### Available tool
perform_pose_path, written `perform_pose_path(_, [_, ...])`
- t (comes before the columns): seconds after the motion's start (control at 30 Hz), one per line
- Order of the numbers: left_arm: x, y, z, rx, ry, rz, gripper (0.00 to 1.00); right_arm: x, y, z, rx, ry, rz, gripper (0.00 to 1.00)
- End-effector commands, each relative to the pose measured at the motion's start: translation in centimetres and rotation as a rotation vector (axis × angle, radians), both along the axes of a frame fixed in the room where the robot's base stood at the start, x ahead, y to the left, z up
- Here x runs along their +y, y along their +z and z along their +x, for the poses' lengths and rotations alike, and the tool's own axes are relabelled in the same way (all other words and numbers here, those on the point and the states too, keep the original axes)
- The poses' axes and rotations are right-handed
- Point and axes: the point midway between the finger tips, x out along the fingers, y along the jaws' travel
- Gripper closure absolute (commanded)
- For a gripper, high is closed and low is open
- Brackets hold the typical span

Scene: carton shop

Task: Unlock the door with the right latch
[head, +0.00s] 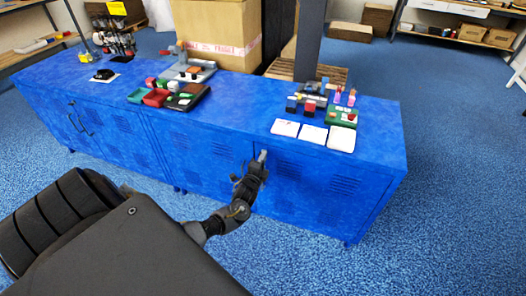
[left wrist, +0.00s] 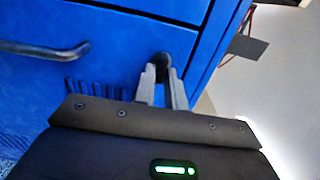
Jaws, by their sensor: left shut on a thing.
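A long blue locker cabinet (head: 205,150) with vented doors runs across the head view. My left gripper (head: 262,156) reaches up to the front of its right-hand part, near the seam between doors. In the left wrist view my left gripper (left wrist: 164,82) has its two grey fingers closed about a small dark latch (left wrist: 162,60) on the blue door face (left wrist: 115,68). The fingers hide part of the latch, so I cannot tell how it is turned. A dark bar handle (left wrist: 45,50) is on the door at left. My right gripper is not in view.
On the cabinet top are white cards (head: 313,134), a green tray (head: 342,118), red bins (head: 157,97) and small blocks. Large cartons (head: 215,35) stand behind. A dark column (head: 311,40) rises behind the top. Blue carpet (head: 445,150) at right is clear.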

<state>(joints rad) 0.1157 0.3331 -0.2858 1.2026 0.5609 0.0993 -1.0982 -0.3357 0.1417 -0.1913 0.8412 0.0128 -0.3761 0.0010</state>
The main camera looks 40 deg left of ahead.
Motion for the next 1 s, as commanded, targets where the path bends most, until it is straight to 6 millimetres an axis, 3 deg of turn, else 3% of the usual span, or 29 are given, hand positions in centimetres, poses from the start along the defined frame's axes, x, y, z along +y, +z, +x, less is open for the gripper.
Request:
perform_pose_path(0.43, [0.0, -0.1, 0.0, 0.004, -0.001, 0.008, 1.00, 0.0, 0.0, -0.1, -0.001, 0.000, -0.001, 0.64])
perform_pose_path(0.47, [0.0, -0.1, 0.0, 0.004, -0.001, 0.008, 0.85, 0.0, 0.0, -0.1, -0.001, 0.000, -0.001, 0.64])
perform_pose_path(0.6, [0.0, -0.1, 0.0, 0.004, -0.001, 0.007, 0.70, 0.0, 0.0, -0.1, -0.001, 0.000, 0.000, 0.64])
perform_pose_path(0.87, [-0.1, 0.0, -0.1, 0.004, -0.001, 0.007, 0.70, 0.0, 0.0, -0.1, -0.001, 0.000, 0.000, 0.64])
perform_pose_path(1.0, [-0.5, -0.1, -1.3, 0.005, -0.002, 0.007, 0.70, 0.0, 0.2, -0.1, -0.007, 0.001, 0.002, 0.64])
